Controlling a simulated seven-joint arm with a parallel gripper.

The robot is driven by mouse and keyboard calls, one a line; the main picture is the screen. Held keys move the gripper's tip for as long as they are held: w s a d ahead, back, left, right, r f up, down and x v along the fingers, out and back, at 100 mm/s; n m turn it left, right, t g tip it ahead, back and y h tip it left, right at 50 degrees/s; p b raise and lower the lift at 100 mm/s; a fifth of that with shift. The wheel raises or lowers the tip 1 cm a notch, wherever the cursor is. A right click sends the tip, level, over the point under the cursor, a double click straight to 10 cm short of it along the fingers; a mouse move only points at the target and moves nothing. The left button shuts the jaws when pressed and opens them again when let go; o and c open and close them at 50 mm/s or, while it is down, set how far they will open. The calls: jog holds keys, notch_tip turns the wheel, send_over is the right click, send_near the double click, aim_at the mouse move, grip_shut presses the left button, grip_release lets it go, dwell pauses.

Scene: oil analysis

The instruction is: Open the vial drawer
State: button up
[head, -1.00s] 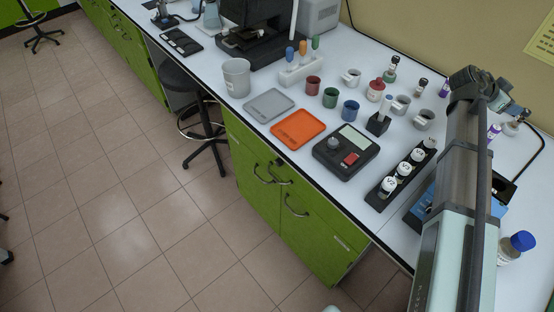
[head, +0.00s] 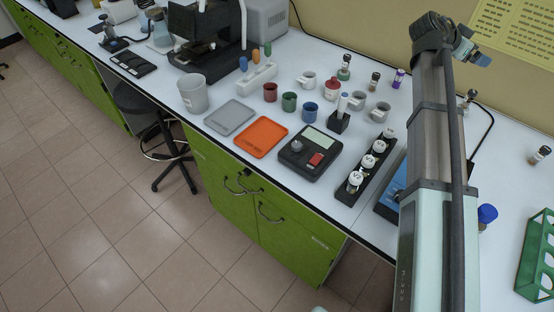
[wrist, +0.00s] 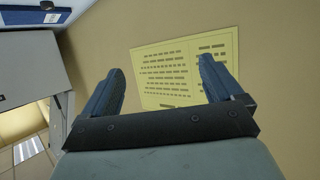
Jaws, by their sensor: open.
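The green cabinet (head: 292,244) under the bench has dark curved handles, one of them at the right front (head: 270,213). Its fronts look shut. A small pale label shows on the right front, too small to read, so I cannot tell which front is the vial drawer. My gripper (head: 471,52) is raised at the back right above the bench, far from the handles. In the wrist view my gripper (wrist: 160,85) is open and empty, its two blue fingers spread before the wall with the yellow poster (wrist: 186,72).
The white bench top (head: 345,205) carries an orange tray (head: 261,138), a dark scale (head: 310,153), a black rack with white-capped vials (head: 366,172), cups, and a green rack (head: 537,262) at right. A stool (head: 160,135) stands left of the cabinet. The floor in front is clear.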

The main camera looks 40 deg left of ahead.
jog(key=s+a+f+n+t+y, duration=0.1)
jog(key=s+a+n+t+y, duration=0.2)
jog(key=s+a, duration=2.65)
jog(key=s+a+n+t+y, duration=0.1)
jog(key=s+a, duration=0.2)
jog(key=s, duration=1)
jog(key=s+a+n+t+y, duration=0.1)
jog(key=s+a+y, duration=0.15)
jog(key=s, duration=1.05)
jog(key=s+a+n+t+y, duration=0.1)
jog(key=s+a+n+t, duration=0.15)
jog(key=s, duration=1.05)
notch_tip(320, 180, down, 39)
jog(key=w, duration=1.3)
jog(key=shift+w+a+m+g, duration=0.25)
jog(key=shift+w+m+g, duration=0.15)
jog(key=shift+m+g, duration=0.05)
jog(key=shift+c, duration=0.3)
